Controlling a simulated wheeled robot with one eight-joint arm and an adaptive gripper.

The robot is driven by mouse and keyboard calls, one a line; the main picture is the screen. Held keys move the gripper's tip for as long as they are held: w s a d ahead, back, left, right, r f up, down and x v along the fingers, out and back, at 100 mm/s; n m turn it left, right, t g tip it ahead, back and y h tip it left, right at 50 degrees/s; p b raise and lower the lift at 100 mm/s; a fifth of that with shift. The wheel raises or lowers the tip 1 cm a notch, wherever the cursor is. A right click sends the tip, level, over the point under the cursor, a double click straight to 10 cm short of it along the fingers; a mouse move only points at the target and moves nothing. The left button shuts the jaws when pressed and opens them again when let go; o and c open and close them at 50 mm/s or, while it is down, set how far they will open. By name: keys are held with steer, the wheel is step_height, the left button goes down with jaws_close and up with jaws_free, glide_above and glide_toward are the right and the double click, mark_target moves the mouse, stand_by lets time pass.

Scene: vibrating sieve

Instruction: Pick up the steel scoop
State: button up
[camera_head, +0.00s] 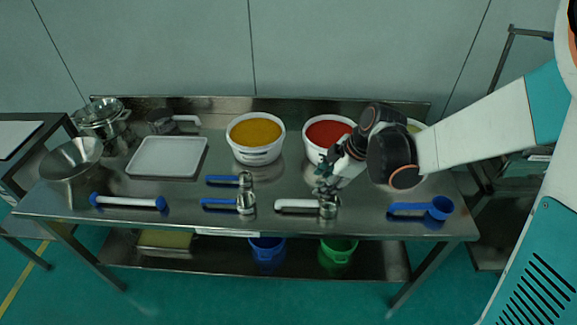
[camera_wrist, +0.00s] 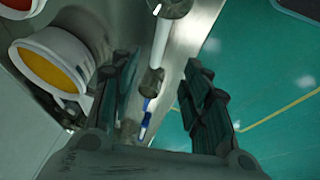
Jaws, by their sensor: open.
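Several scoops with steel cups lie on the steel table. One has a white handle (camera_head: 294,204) and a steel cup (camera_head: 328,209); two have blue handles, with steel cups at the front (camera_head: 245,204) and behind it (camera_head: 245,180). I cannot tell which one the task names. My gripper (camera_head: 324,189) is open and empty, close over the white-handled scoop's cup. In the wrist view the white handle (camera_wrist: 161,42) shows between the open fingers (camera_wrist: 162,64), with its cup (camera_wrist: 172,8) at the top edge. A blue-handled scoop's cup (camera_wrist: 151,82) lies beyond. Contact cannot be made out.
Tubs of yellow powder (camera_head: 255,152) and red powder (camera_head: 313,153) stand behind, the red one close to my gripper. A blue plastic scoop (camera_head: 439,207) lies to the right.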

steer(key=b, duration=0.3)
glide_above(301, 202)
steer(key=d, duration=0.2)
steer(key=f, duration=0.7)
steer(key=shift+s+d+f, duration=0.15)
steer(key=shift+s+f, duration=0.05)
steer(key=shift+f, duration=0.05)
steer(key=shift+s+b+x, duration=0.15)
steer(key=shift+b+x, duration=0.45)
steer(key=shift+x, duration=0.85)
steer(key=shift+s+b+x, duration=0.15)
steer(key=shift+b+x, duration=0.4)
steer(key=shift+x, duration=0.9)
steer(key=shift+f+b, duration=0.2)
steer(key=shift+b, duration=0.15)
jaws_close()
